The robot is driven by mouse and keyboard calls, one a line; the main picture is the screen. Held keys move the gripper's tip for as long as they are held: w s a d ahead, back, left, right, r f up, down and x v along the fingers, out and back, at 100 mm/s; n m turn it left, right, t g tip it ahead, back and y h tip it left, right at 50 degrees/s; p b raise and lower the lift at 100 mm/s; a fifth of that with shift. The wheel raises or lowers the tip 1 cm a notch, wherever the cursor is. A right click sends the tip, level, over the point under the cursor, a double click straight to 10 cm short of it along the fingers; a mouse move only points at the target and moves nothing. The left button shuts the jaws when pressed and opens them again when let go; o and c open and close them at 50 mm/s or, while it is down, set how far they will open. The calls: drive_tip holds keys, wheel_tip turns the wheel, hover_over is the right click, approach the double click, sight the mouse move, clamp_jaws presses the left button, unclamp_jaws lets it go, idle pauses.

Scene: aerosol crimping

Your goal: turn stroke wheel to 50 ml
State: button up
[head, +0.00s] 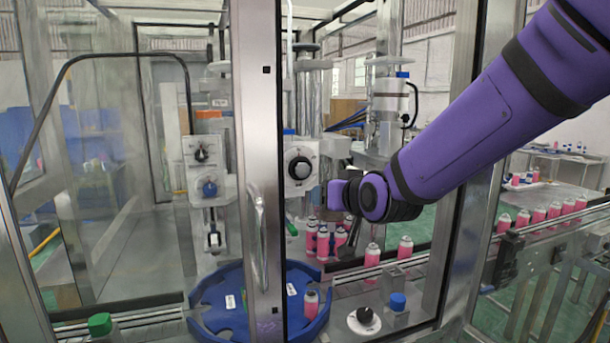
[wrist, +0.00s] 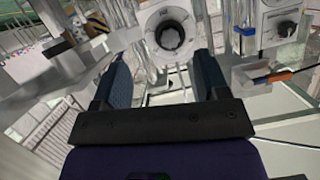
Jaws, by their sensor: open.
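A round black knob on a white dial (head: 299,168) is on the middle filling head, just left of my gripper in the head view. In the wrist view this dial (wrist: 170,34) lies just beyond the fingertips, between them in line of sight. A second panel with a black knob (head: 201,154) and a blue knob is farther left; it also shows in the wrist view (wrist: 281,22). No label naming the stroke wheel or a 50 ml mark is legible. My gripper (wrist: 162,62) is open and empty, with its two dark fingers apart; its fingertips are hard to make out in the head view.
A metal door post (head: 258,170) with a handle stands left of the dial. Pink cans (head: 317,240) stand below, near a blue round carrier (head: 215,312). A black knob (head: 364,316) and blue button (head: 397,300) are at the front. A conveyor with cans (head: 520,222) is at right.

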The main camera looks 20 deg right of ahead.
sight(304, 170)
drive_tip(key=w+t+h, duration=0.1)
drive_tip(key=w+t, duration=0.1)
drive_tip(key=w, duration=0.3)
drive_tip(key=w+m+t+h, duration=0.1)
drive_tip(key=w+t, duration=0.2)
drive_tip(key=w, duration=0.3)
drive_tip(key=w+m+t, duration=0.1)
drive_tip(key=w+t, duration=0.2)
drive_tip(key=w, duration=0.2)
drive_tip(key=shift+w+a+r+h, duration=0.15)
drive_tip(key=shift+a+r+h, duration=0.2)
drive_tip(key=shift+a+h, duration=0.05)
drive_tip(key=c, duration=0.9)
